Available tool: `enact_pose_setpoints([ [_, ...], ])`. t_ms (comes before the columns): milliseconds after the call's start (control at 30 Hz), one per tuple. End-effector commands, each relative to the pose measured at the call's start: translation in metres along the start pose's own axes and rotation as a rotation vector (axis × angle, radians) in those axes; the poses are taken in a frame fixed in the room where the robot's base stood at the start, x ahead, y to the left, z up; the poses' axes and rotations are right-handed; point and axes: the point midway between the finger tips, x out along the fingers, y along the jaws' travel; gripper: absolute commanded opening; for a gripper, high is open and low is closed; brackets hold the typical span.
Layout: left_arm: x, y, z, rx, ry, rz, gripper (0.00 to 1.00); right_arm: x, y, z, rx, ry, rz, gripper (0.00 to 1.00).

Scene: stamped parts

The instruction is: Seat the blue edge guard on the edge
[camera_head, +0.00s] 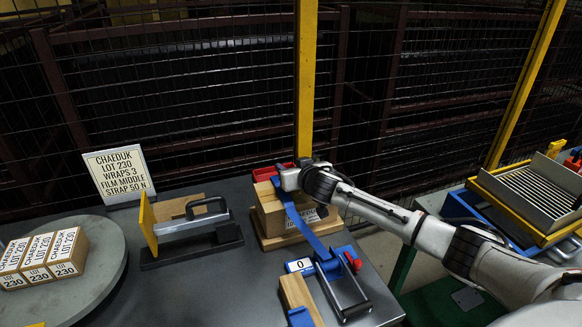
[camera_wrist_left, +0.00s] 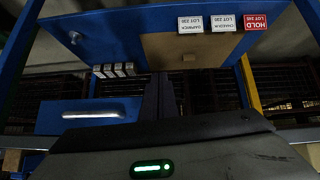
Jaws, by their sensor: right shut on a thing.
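A wooden box (camera_head: 268,217) stands on a pallet-like wooden base on the dark table in the head view. A blue strap (camera_head: 312,236) slopes from its top edge down to the right, toward a blue strap device. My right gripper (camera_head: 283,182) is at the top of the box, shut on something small. Blue shows at its jaws, but I cannot clearly tell the edge guard from the strap; the gripper hides much of that edge. My left gripper is outside the head view. In the left wrist view its dark fingers (camera_wrist_left: 160,98) are together, with nothing visible between them.
The blue strap device (camera_head: 337,282) has a red knob and a "0" display. A red tray (camera_head: 270,173) is behind the box. A sealer-like tool (camera_head: 190,240), a sign (camera_head: 119,174) and a round turntable (camera_head: 104,285) with labelled cartons are left. A mesh fence stands behind.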

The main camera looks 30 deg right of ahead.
Motion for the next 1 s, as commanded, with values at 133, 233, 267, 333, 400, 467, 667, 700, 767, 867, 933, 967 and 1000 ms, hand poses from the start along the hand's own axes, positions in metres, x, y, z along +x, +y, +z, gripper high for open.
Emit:
enact_pose_setpoints([
  [133, 0.000, 0.000, 0.000, 0.000, 0.000, 0.000, 0.00, 0.000, 0.000, -0.001, 0.000, 0.001, 0.000, 0.20],
  [233, 0.002, 0.000, 0.002, 0.000, 0.000, 0.000, 0.00, 0.001, 0.000, 0.003, 0.000, 0.000, 0.000, 0.20],
  [267, 0.003, 0.000, 0.002, 0.000, 0.000, 0.000, 0.00, 0.002, 0.000, 0.004, 0.000, 0.000, 0.000, 0.20],
  [333, 0.003, 0.000, 0.003, 0.000, 0.000, 0.000, 0.00, 0.002, 0.000, 0.005, -0.001, 0.000, 0.001, 0.44],
  [400, 0.002, 0.000, 0.002, 0.000, 0.000, 0.000, 0.00, 0.002, 0.001, 0.004, -0.002, 0.000, 0.001, 0.55],
  [467, 0.002, 0.000, 0.002, 0.000, 0.000, 0.000, 0.00, 0.002, 0.000, 0.004, -0.001, 0.000, 0.001, 0.61],
  [667, 0.002, 0.000, 0.002, 0.000, 0.001, 0.000, 0.00, 0.002, 0.000, 0.004, -0.001, 0.000, 0.001, 0.61],
  [700, 0.002, 0.000, 0.002, 0.000, 0.001, 0.000, 0.00, 0.002, 0.001, 0.004, -0.001, 0.000, 0.001, 0.61],
  [767, 0.003, 0.000, 0.002, 0.000, 0.001, 0.000, 0.00, 0.002, 0.001, 0.003, -0.002, 0.000, 0.001, 0.61],
  [867, 0.004, -0.001, 0.003, 0.000, 0.001, 0.000, 0.00, 0.002, 0.001, 0.003, -0.003, 0.001, 0.001, 0.61],
  [933, 0.004, 0.000, 0.003, 0.000, 0.001, 0.000, 0.00, -0.003, 0.001, 0.004, -0.001, -0.001, 0.001, 0.61],
  [967, 0.003, 0.000, 0.003, 0.000, 0.001, 0.000, 0.00, -0.007, 0.000, 0.004, -0.001, -0.001, 0.000, 0.61],
  [1000, 0.003, 0.000, 0.002, 0.000, 0.001, 0.000, 0.00, -0.013, 0.000, 0.004, -0.001, -0.001, -0.001, 0.61],
])
